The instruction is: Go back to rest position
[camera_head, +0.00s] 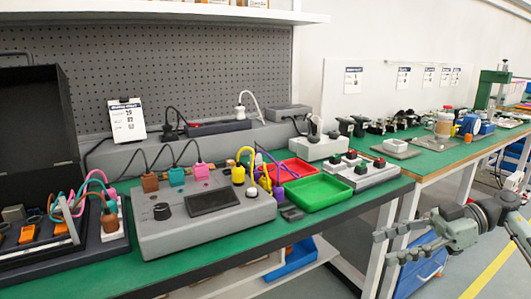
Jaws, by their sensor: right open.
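My right gripper (387,246) is at the lower right, reaching in from the right edge. Its two fingers point left and stand apart, with nothing between them. It is in front of the workbench (300,225), apart from its front edge and clear of the objects on it. My left gripper does not show.
A grey console (160,238) with colored plugs and cables stands on the green bench top. A green tray (318,190) and a red tray (291,170) lie right of it. An open black case (38,120) stands at left. A second bench (430,158) continues right. Floor shows at lower right.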

